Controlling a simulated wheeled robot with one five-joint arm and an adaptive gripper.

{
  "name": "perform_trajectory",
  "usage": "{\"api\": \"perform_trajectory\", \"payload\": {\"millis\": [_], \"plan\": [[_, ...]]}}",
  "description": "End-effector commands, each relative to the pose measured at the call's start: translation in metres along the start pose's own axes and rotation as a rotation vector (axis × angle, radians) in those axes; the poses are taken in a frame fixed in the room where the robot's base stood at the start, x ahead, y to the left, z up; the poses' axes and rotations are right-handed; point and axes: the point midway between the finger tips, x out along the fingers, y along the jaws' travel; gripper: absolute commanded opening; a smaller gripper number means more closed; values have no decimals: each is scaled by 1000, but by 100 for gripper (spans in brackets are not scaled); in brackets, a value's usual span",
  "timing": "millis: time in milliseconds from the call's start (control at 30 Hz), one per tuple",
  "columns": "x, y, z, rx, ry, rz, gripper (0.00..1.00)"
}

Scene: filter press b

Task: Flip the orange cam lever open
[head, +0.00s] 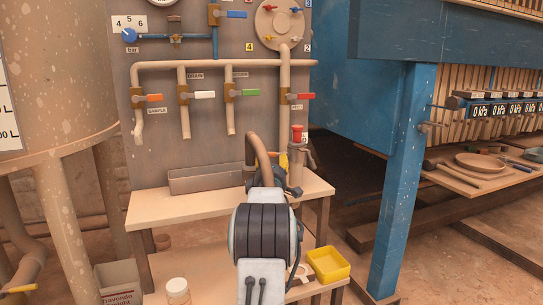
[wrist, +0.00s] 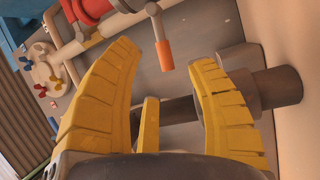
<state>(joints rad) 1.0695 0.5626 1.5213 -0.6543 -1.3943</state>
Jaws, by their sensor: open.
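The orange cam lever (wrist: 164,54) shows in the wrist view as a grey arm with an orange end. It hangs beyond the gap between my fingers, near the top of the picture. My gripper (wrist: 165,70) has two ridged yellow fingers spread apart with nothing held. The lever appears apart from both fingers. A red fitting (wrist: 90,10) and a beige pipe lie above and left of it. In the head view, my arm's end covers most of the coupling below the red-topped fitting (head: 298,133), and I cannot clearly make out the lever there.
A dark stub and round fitting (wrist: 275,87) stand close by the right finger. In the head view, a bench (head: 160,206) carries a grey trough (head: 205,180). A yellow bin (head: 328,265) sits lower right. A blue post (head: 403,180) stands to the right.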

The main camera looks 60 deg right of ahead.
Motion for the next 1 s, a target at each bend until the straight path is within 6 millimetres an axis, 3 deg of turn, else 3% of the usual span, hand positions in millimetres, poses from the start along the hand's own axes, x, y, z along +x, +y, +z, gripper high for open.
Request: {"api": "perform_trajectory", "payload": {"millis": [500,1000], "plan": [[44,-2,0,1,0,0,51],[58,-1,0,1,0,-2,51]]}}
